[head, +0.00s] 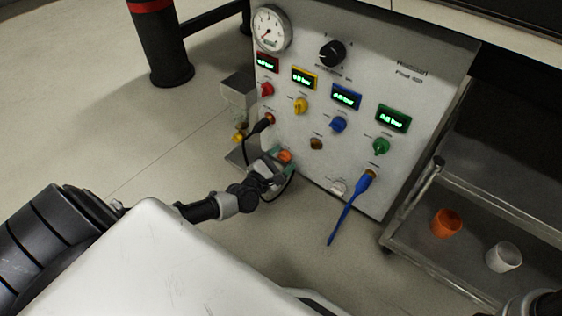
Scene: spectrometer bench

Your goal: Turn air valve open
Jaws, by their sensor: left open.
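A tilted-looking grey gas panel (365,60) stands in the middle. It carries a red knob (267,90), a yellow knob (301,105), a blue knob (338,124) and a green knob (381,146), each below a lit display. The labels are too small to read, so I cannot tell which one is the air valve. My left gripper (279,166) is open at the panel's lower left, below the red and yellow knobs. A small orange part (285,156) shows at its fingers; I cannot tell if they touch it.
A black plug with a cable (262,124) sits just above my left gripper. A blue hose (348,211) hangs from the panel's lower right. A metal cart (440,260) at right holds an orange cup (446,223) and a white cup (503,257). A black post (160,45) stands behind left.

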